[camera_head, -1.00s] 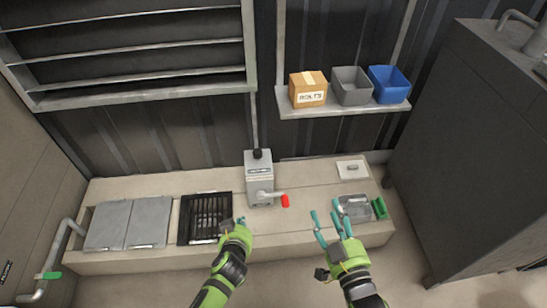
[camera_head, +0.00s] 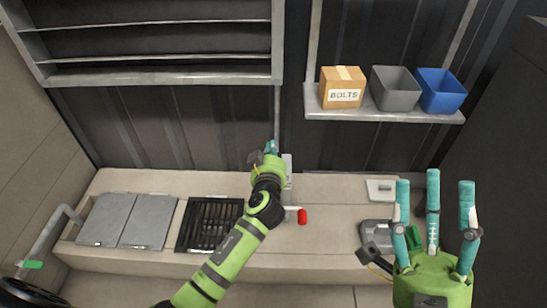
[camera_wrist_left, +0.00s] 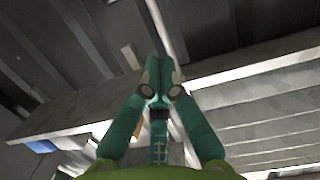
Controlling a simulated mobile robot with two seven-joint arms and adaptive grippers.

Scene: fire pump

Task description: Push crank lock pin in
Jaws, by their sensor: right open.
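The grey crank box (camera_head: 288,168) stands on the bench against the wall, mostly hidden behind my left arm. Its crank's red grip (camera_head: 302,216) sticks out to the right of that arm. I cannot make out the lock pin. My left gripper (camera_head: 271,147) is at the upper end of the box, by the pipe; contact cannot be judged. In the left wrist view, its teal fingers (camera_wrist_left: 160,65) come together at the tips with nothing seen between them. My right gripper (camera_head: 434,190) is open and empty, fingers pointing up, at the lower right.
A wall shelf (camera_head: 385,116) holds a BOLTS box (camera_head: 342,87), a grey bin (camera_head: 395,88) and a blue bin (camera_head: 441,90). A black grate (camera_head: 207,226) and grey lids (camera_head: 125,221) lie on the bench to the left. A dark cabinet (camera_head: 510,130) bounds the right.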

